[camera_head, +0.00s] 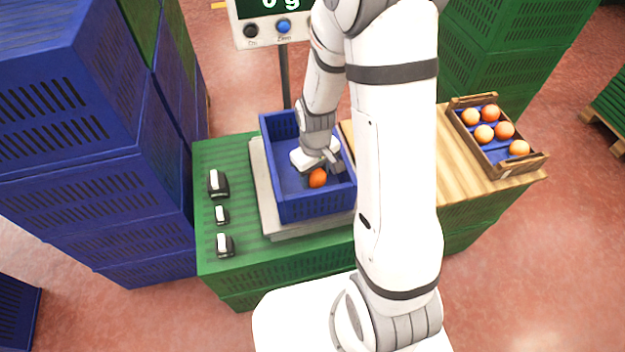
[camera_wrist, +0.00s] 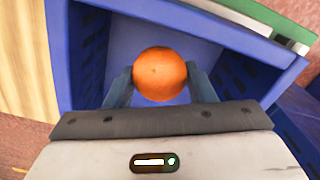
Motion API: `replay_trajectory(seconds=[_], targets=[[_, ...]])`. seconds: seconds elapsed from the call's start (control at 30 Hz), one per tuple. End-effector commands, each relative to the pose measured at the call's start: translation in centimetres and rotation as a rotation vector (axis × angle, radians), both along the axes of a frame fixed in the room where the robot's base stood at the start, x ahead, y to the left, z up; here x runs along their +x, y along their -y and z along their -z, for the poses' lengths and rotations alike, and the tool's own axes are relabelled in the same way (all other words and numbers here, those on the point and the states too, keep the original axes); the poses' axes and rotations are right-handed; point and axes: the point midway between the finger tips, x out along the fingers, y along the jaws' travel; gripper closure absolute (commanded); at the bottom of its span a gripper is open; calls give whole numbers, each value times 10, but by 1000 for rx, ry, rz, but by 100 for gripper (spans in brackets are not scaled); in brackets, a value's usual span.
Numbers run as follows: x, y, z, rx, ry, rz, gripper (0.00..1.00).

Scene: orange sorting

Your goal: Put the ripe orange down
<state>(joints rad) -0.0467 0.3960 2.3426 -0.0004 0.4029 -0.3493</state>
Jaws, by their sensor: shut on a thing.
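The ripe orange (camera_head: 317,178) is deep orange and round. It also shows in the wrist view (camera_wrist: 159,74), between the two fingers. My gripper (camera_head: 325,170) is shut on it, inside the opening of the blue crate (camera_head: 303,208). In the wrist view my gripper (camera_wrist: 160,84) has one finger on each side of the orange, and the crate's floor shows beyond it. I cannot tell whether the orange touches the crate floor. No other fruit shows in the crate, though my arm hides part of it.
The crate stands on a scale plate (camera_head: 268,212); its display (camera_head: 275,8) reads 0 g. A wooden tray (camera_head: 533,164) with several oranges is at the right. Blue crates (camera_head: 90,190) are stacked at the left.

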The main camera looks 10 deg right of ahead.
Motion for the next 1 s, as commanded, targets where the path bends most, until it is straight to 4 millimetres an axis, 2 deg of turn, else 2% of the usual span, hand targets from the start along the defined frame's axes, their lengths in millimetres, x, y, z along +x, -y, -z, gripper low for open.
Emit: replay_trajectory(seconds=[0.03, 0.27, 0.43, 0.83, 0.87, 1.0], targets=[[-1, 0, 9, 0, -3, 0, 74], [0, 0, 27, 1, -1, 1, 74], [-1, 1, 52, 0, -2, 1, 74], [0, 1, 59, 1, 2, 2, 74], [0, 1, 57, 1, 2, 2, 48], [0, 1, 56, 1, 2, 3, 37]])
